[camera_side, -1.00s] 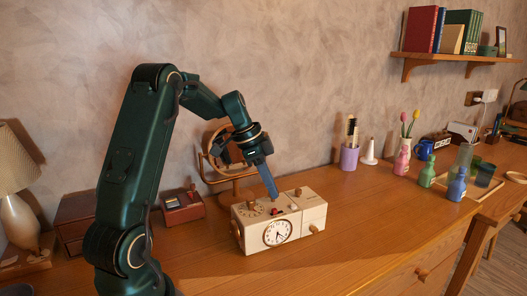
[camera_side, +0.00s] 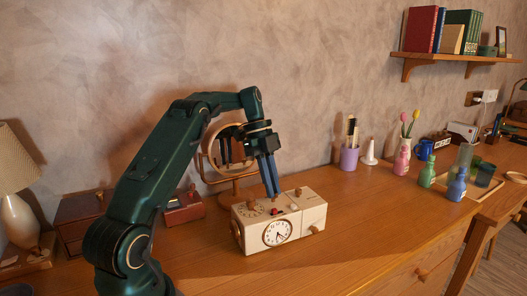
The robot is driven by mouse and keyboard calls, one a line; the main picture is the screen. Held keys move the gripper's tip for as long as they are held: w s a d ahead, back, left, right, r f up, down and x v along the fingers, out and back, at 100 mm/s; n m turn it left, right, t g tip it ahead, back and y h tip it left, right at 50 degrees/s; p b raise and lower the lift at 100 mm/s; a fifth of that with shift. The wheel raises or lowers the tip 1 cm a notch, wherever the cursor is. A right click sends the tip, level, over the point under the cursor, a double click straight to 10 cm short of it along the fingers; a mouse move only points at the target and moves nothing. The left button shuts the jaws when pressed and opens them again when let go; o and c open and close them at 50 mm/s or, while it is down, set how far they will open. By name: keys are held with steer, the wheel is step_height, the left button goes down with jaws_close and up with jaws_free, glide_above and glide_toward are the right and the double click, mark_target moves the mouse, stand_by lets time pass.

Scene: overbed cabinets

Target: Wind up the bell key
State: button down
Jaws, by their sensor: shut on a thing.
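A cream box-shaped clock (camera_side: 306,216) stands on the desk with a white dial (camera_side: 277,232) on its front. A smaller dial, a red button (camera_side: 276,211) and small knobs sit on its top. My gripper (camera_side: 272,194) points down at the middle of the clock's top, just behind the red button. Its blue fingers are shut on the bell key, which they largely hide. A brass knob (camera_side: 315,229) sticks out at the front right of the clock.
A round wooden-framed stand (camera_side: 222,152) and a small red box (camera_side: 184,208) stand behind and left of the clock. A purple cup (camera_side: 348,158), vases and bottles stand to the right. The desk (camera_side: 365,215) right of the clock is clear.

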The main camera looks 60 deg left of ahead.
steer(key=shift+m+g, duration=0.3)
steer(key=shift+m, duration=0.3)
steer(key=shift+w, duration=0.1)
steer(key=c, duration=0.9)
jaws_free()
steer(key=shift+c, duration=0.2)
